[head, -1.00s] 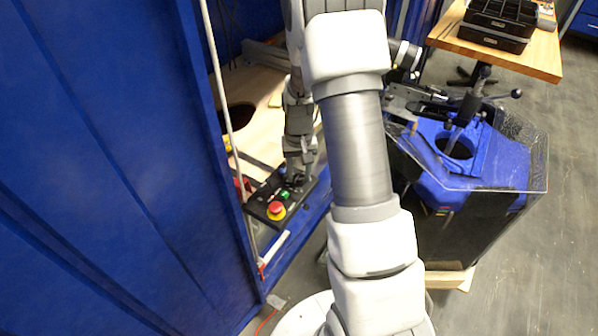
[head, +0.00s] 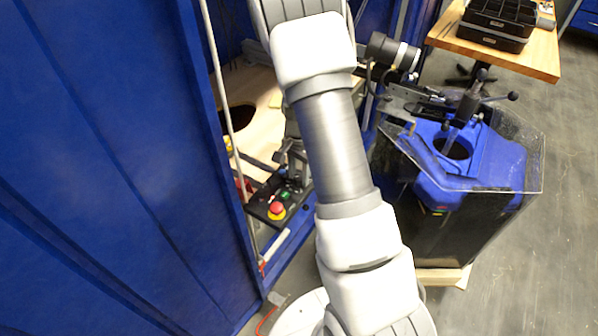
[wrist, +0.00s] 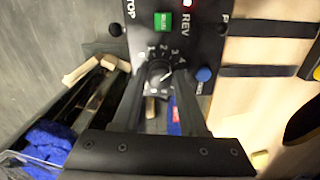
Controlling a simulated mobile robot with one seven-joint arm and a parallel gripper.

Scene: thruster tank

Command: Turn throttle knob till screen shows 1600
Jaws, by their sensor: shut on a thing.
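The throttle knob (wrist: 159,73) is a dark round knob on a black panel, ringed by white numbers. In the wrist view my gripper (wrist: 158,82) has one finger on each side of it and is shut on it. The pointer's exact setting is too small to read. In the head view my gripper (head: 294,182) is down at the black control box (head: 259,207), and my arm hides part of the box. No screen reading shows in either view.
A red stop button (head: 276,210) sits on the box's near end. A green button (wrist: 163,22) and a blue button (wrist: 204,74) are close to the knob. A blue wall (head: 110,170) stands left; a blue machine with a clear guard (head: 470,185) stands right.

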